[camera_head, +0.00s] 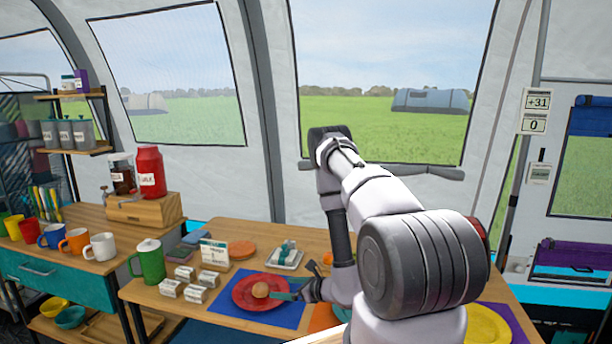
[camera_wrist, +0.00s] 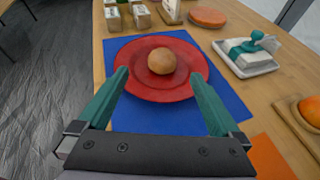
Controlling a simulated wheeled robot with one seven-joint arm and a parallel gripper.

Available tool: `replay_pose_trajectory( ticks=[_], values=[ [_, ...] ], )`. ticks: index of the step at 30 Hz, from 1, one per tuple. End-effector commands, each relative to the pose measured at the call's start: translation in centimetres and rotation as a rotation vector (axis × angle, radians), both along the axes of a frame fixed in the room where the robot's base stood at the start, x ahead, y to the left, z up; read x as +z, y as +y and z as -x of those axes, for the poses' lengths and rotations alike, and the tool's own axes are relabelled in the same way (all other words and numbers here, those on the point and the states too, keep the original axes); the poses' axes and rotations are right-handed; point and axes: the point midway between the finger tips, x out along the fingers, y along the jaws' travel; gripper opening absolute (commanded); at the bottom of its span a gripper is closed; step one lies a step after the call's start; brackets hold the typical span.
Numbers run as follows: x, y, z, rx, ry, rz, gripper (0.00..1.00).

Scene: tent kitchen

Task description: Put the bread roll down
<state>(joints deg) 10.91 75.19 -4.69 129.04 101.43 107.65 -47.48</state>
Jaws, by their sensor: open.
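The bread roll (camera_head: 260,290) is round and brown and rests on a red plate (camera_head: 240,298). The plate lies on a blue placemat (camera_head: 215,305) on the wooden table. In the wrist view the roll (camera_wrist: 161,61) sits near the plate's middle, beyond the fingertips. My gripper (camera_wrist: 158,82) is open, its two green fingers spread wide with nothing between them. The fingertips reach over the near part of the plate, apart from the roll. In the head view my gripper (camera_head: 288,295) is at the plate's right side, partly hidden by my arm.
An orange mat (camera_wrist: 270,158) and a wooden board (camera_wrist: 292,120) lie to the right.

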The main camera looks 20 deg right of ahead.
Motion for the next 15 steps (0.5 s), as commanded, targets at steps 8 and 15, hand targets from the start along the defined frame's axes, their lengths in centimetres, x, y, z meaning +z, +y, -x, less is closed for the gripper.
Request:
replay_pose_trajectory(
  ticks=[8, 15],
  values=[
    [14.4, 6.1, -2.6, 0.354, -0.164, -0.03, 1.0],
    [26.6, 10.6, 1.0, 0.734, -0.297, 0.074, 1.0]
  ],
)
